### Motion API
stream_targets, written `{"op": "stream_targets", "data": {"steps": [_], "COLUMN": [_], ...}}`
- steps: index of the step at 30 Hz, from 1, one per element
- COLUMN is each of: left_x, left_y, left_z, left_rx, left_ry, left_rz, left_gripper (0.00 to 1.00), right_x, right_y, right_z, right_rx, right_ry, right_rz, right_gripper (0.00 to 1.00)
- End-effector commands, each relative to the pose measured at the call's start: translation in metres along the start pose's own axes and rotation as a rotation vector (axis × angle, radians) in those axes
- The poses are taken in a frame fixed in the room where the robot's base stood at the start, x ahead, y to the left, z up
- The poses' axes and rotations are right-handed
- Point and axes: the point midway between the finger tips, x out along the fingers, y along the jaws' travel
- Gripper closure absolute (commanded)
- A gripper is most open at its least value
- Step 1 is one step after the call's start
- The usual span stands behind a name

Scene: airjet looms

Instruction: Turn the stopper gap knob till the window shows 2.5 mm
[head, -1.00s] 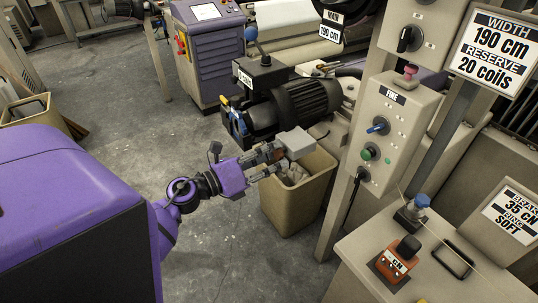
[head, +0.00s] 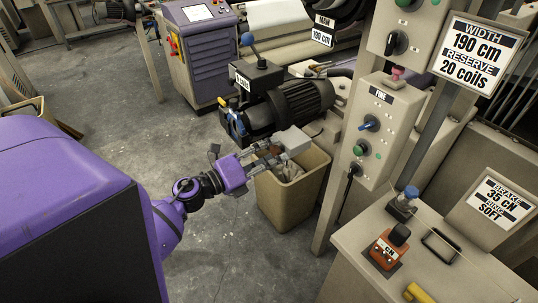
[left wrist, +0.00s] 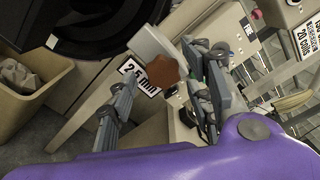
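In the left wrist view, a brown faceted stopper gap knob (left wrist: 158,74) sits by a pale grey block. Beside it a white window (left wrist: 138,72) reads what looks like 2.5 mm, partly covered by the knob. My left gripper (left wrist: 160,88) is open, with one finger on each side of the knob and visible space around it. I cannot tell whether a finger touches it. In the head view my left gripper (head: 268,154) is at the grey block (head: 292,140) above the bin. The window's text cannot be read there. My right gripper is not in view.
A tan bin (head: 285,205) stands under the gripper. A black motor (head: 298,103) is behind it. A control post with a FINE panel (head: 378,130) stands to the right. An orange-based switch (head: 386,251) is on the front right cabinet. Grey floor is free at left.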

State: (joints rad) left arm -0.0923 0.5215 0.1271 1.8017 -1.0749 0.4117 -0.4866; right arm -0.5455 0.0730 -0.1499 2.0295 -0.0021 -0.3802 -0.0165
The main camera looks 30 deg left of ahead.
Motion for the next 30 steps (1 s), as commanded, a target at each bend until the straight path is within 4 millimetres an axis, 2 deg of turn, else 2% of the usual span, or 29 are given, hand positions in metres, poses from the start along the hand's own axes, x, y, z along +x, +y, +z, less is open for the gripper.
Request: {"op": "stream_targets", "data": {"steps": [8, 24, 30], "left_x": [-0.002, -0.053, -0.06], "left_y": [0.0, 0.001, 0.0], "left_z": [0.001, 0.0, 0.001], "left_rx": [0.002, 0.002, 0.003], "left_ry": [-0.001, -0.001, -0.002], "left_rz": [0.0, 0.001, 0.0], "left_gripper": [0.53, 0.53, 0.53], "right_x": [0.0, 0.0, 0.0], "right_y": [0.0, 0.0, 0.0], "right_z": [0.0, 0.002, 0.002], "right_rx": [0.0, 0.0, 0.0], "right_ry": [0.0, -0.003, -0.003], "right_rz": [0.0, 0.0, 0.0], "right_gripper": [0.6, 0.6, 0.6]}}
